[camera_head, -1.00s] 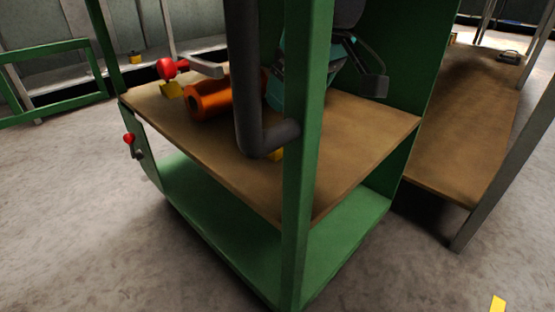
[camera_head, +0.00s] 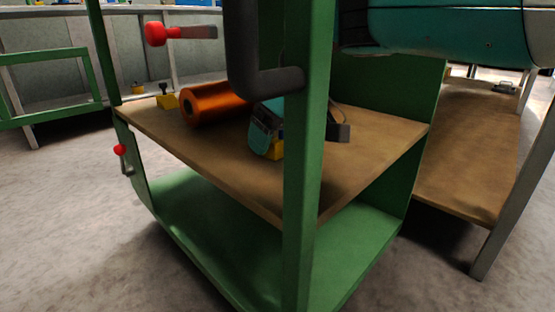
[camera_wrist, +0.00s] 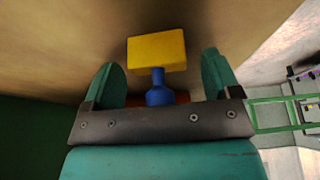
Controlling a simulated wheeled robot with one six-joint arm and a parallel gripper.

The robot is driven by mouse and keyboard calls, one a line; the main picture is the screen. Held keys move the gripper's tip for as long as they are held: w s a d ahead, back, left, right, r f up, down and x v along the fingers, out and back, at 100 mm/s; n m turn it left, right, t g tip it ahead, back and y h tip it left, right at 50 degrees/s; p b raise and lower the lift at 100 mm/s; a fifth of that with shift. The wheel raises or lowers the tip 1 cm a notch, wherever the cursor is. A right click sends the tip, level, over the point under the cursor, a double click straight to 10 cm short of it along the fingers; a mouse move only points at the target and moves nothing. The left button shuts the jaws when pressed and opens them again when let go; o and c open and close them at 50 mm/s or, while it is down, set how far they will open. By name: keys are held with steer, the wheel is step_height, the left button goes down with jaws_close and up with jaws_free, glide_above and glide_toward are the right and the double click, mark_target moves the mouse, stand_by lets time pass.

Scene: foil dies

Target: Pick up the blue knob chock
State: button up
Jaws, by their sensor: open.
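The blue knob chock is a yellow block with a blue knob. In the wrist view the chock (camera_wrist: 157,52) lies ahead of my gripper (camera_wrist: 160,80), with its blue knob between the two teal fingers. The fingers are open, with gaps showing on both sides of the knob. In the head view my gripper (camera_head: 266,128) is low over the wooden shelf, just behind a green post. Part of the chock's yellow block (camera_head: 278,149) shows beside it. The blue knob is hidden there.
An orange cylinder (camera_head: 208,104) lies left of my gripper on the wooden shelf (camera_head: 365,150). Another yellow chock (camera_head: 167,101) with a dark knob is farther left. A green post (camera_head: 302,190) and a dark bent handle (camera_head: 268,82) stand in front.

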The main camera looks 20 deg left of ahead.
steer(key=shift+a+f, duration=0.1)
steer(key=c, duration=1)
steer(key=shift+c, duration=0.2)
